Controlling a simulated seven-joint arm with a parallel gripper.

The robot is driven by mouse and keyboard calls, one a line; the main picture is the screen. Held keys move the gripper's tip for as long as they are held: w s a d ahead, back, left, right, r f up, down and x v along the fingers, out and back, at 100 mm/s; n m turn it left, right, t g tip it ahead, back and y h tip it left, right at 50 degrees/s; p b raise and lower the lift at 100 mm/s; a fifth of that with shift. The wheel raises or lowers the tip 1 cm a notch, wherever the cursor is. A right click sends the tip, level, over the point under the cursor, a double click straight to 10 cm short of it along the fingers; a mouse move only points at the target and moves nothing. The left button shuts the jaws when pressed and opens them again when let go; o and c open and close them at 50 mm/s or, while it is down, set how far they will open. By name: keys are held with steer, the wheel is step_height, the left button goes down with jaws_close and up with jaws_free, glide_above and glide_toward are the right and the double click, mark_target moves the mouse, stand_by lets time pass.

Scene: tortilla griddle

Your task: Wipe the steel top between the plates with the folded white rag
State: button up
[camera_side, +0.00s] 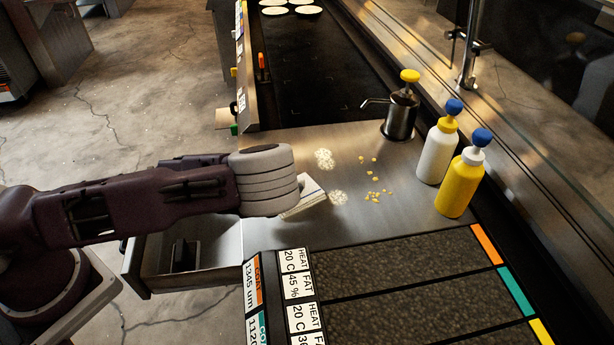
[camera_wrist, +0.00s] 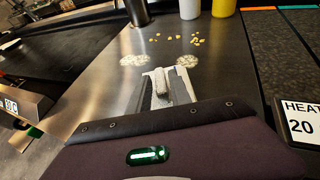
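The steel top (camera_side: 350,235) lies between the black plate (camera_side: 315,75) at the back and the dark speckled plates (camera_side: 400,270) in front. Two whitish powder patches (camera_side: 323,158) and scattered yellow bits (camera_side: 373,190) lie on it; the wrist view also shows the patches (camera_wrist: 135,60) and bits (camera_wrist: 190,40). The folded white rag (camera_side: 304,198) is at my gripper's end, low over the steel beside the nearer patch. In the wrist view the rag (camera_wrist: 161,82) sits between the fingers of my gripper (camera_wrist: 165,90), which looks shut on it. The rag's underside is hidden.
A steel pump pot (camera_side: 401,115) with a yellow top, a white bottle (camera_side: 437,150) and a yellow bottle (camera_side: 460,185), both blue-capped, stand along the right edge. An open drawer (camera_side: 190,265) juts out at the left front. Pale rounds (camera_side: 305,10) lie on the far plate.

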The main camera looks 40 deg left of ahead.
steer(key=shift+f, duration=0.55)
jaws_close()
steer(key=shift+r, duration=2.55)
